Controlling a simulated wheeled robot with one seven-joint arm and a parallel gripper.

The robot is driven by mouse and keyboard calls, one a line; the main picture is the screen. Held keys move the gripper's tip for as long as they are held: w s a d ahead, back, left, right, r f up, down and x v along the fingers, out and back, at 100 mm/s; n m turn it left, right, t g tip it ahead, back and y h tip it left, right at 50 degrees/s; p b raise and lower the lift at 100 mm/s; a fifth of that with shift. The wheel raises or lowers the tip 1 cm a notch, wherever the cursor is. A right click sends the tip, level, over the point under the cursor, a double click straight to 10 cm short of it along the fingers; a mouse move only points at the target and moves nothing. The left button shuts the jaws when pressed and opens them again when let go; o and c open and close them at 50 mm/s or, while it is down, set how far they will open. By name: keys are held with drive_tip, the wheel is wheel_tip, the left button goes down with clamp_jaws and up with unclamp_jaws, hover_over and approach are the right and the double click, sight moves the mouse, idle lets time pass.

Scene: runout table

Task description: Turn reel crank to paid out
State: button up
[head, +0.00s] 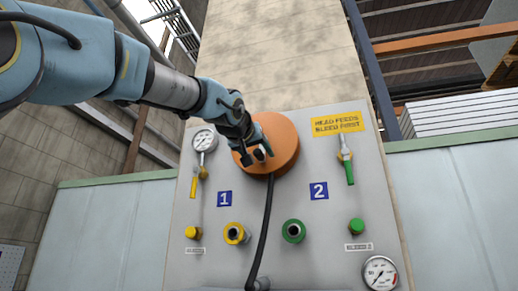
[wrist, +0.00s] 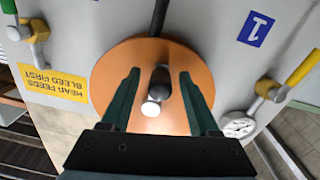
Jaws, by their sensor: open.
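The reel (head: 284,140) is an orange disc on the upper middle of a grey panel, with a black hose running down from it. In the wrist view the reel (wrist: 190,60) faces me, and its crank (wrist: 158,85), a dark knob with a pale rounded end, stands near its middle. My gripper (head: 257,152) is in front of the reel's left part. In the wrist view my gripper (wrist: 160,78) is open, with one dark green finger on each side of the crank. A gap shows between each finger and the knob. Any marking for paid out is not visible.
The panel (head: 270,215) carries a yellow-handled valve (head: 194,185) and gauge (head: 204,140) left, a green-handled valve (head: 348,168) right, and yellow and green ports (head: 293,231) below. A yellow sign (head: 337,123) sits upper right. The black hose (head: 266,225) hangs below the reel.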

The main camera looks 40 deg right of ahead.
drive_tip(key=shift+w+d, duration=0.1)
drive_tip(key=shift+c, duration=0.2)
clamp_jaws()
idle(1.3)
